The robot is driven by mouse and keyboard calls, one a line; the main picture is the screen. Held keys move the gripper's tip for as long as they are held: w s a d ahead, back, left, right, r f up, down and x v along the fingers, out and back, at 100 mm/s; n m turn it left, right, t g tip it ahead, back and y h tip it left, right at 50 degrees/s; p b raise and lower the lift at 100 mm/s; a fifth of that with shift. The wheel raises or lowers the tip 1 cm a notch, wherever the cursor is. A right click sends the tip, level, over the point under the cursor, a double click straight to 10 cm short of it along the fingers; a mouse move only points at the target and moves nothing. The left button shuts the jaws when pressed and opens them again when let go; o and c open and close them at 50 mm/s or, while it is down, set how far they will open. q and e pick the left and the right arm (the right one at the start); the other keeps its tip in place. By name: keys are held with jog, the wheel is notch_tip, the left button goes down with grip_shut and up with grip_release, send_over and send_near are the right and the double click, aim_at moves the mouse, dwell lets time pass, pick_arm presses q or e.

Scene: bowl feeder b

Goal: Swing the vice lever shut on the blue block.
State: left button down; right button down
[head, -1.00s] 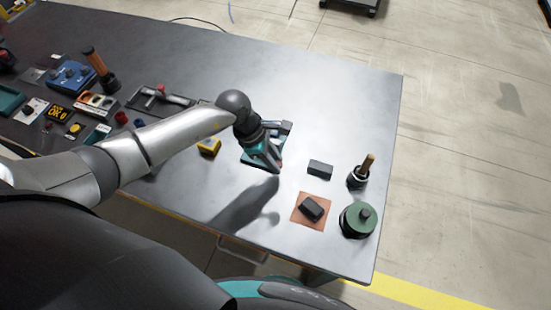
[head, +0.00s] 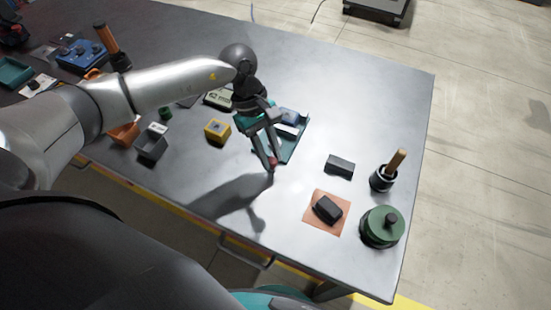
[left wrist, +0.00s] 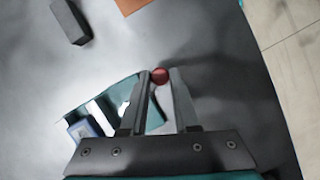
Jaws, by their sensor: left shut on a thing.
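The vice has a teal base (head: 296,146) near the middle of the table, partly hidden behind my gripper. The blue block (head: 289,115) sits at its far end; it also shows in the left wrist view (left wrist: 84,129). The lever's red knob (head: 273,161) is at the near left of the base, and it shows between the fingertips in the left wrist view (left wrist: 159,76). My left gripper (head: 270,164) is shut on this knob, its fingers pointing down. The lever's shaft is mostly hidden by the fingers. My right gripper is not in view.
A dark block (head: 340,165), an orange mat (head: 312,222) with a black block on it, a brush in a black cup (head: 382,179) and a green round container (head: 381,231) stand to the right. A yellow block (head: 217,130) is left. Bare table lies in front of the vice.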

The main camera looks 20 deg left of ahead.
pick_arm(q)
jog(key=shift+a+m+b, duration=0.3)
jog(key=shift+m+b, duration=0.15)
jog(key=shift+m, duration=0.05)
jog(key=c, duration=0.7)
grip_release()
jog(key=shift+s, duration=0.1)
jog(key=shift+o, duration=0.2)
jog(key=v, duration=1.5)
jog(key=shift+w, duration=0.2)
jog(key=shift+r, duration=0.1)
